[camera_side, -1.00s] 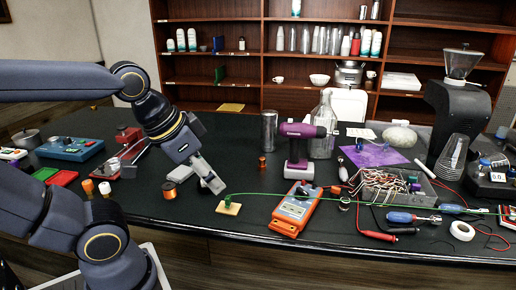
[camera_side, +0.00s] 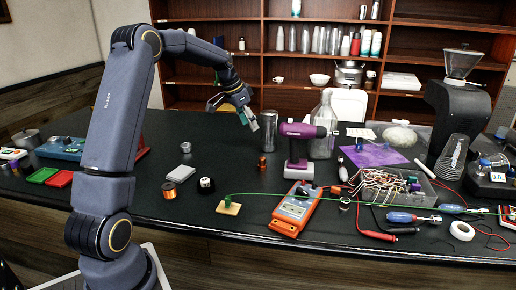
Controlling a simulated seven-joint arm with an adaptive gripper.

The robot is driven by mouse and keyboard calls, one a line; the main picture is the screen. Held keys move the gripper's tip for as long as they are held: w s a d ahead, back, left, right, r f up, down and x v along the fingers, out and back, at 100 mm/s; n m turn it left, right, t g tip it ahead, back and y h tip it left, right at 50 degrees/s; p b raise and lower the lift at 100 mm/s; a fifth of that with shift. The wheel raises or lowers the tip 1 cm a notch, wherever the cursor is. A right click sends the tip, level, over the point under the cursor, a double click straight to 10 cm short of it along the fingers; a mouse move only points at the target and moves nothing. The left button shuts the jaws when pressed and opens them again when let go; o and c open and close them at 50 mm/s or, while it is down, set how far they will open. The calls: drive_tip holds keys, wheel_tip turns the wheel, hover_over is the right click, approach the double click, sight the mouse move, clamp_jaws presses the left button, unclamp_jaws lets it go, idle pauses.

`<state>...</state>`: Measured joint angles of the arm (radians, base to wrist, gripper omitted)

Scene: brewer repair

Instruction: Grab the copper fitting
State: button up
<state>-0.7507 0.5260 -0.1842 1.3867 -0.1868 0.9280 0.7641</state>
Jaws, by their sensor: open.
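A small copper cylinder (camera_side: 262,163), which looks like the copper fitting, stands on the dark counter just left of the purple drill. My gripper (camera_side: 251,122) is above the counter, up and slightly left of the copper cylinder, and apart from it. Its fingers point down to the right, look small here, and hold nothing that I can see. The gripper is open. Part of a tall metal can (camera_side: 269,133) shows right beside the fingers.
The purple drill (camera_side: 298,150) stands close on the right, with a glass bottle (camera_side: 323,128) behind it. An orange meter (camera_side: 295,209), a wooden block (camera_side: 228,208) with a green wire, and a copper wire spool (camera_side: 169,190) lie nearer the front.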

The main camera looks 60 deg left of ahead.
approach(262, 158)
drive_tip(key=x, duration=0.4)
drive_tip(key=shift+w+a+f, duration=0.2)
drive_tip(key=shift+w+f, duration=0.05)
drive_tip(key=shift+f, duration=0.05)
drive_tip(key=shift+d+x, duration=0.15)
drive_tip(key=shift+x, duration=1.2)
drive_tip(key=shift+d+x, duration=0.1)
drive_tip(key=shift+x, duration=1.25)
drive_tip(key=shift+s, duration=0.15)
clamp_jaws()
